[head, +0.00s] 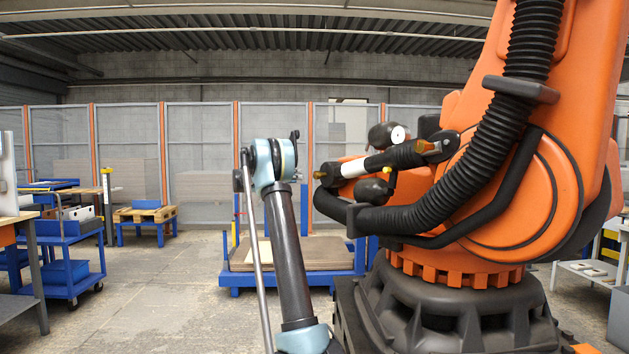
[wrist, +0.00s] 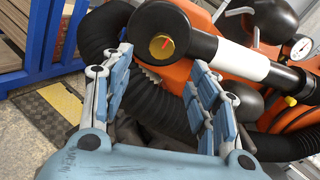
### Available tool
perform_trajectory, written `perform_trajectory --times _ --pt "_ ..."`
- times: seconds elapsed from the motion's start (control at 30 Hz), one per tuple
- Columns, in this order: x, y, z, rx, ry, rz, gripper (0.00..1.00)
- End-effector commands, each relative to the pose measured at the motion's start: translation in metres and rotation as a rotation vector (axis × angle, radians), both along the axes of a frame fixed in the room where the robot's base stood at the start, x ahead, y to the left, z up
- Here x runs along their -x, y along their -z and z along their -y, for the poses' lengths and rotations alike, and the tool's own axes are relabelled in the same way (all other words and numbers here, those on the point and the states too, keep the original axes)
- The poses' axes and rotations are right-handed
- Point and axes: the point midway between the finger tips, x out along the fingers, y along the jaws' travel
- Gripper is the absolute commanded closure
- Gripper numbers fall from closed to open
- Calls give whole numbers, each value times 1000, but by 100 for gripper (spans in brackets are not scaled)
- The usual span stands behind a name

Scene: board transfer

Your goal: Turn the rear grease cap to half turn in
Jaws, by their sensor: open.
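A brass-coloured cap (wrist: 161,46) with a short slanted red mark sits in the end of a black cylinder with a white band in the wrist view. I cannot tell which is called rear. My gripper (wrist: 160,60) is open, its blue fingers apart on the left and right below the cap. Nothing is between the fingertips. The head view does not clearly show my gripper.
The cylinder is on a large orange robot (head: 530,190). A thick black corrugated hose (head: 440,205) runs below the cylinder. A round gauge (wrist: 300,48) and dark round vessels are close by. A blue cart (head: 300,278) with boards stands behind.

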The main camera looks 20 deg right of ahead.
Motion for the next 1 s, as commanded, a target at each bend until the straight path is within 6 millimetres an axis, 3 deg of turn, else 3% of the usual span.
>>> perform_trajectory --times 0.4,0.6,1.0 --pt "-9 0 75 0 2 1 46" --pt "-13 0 102 -1 1 1 46" --pt "-15 0 119 0 -1 1 46"
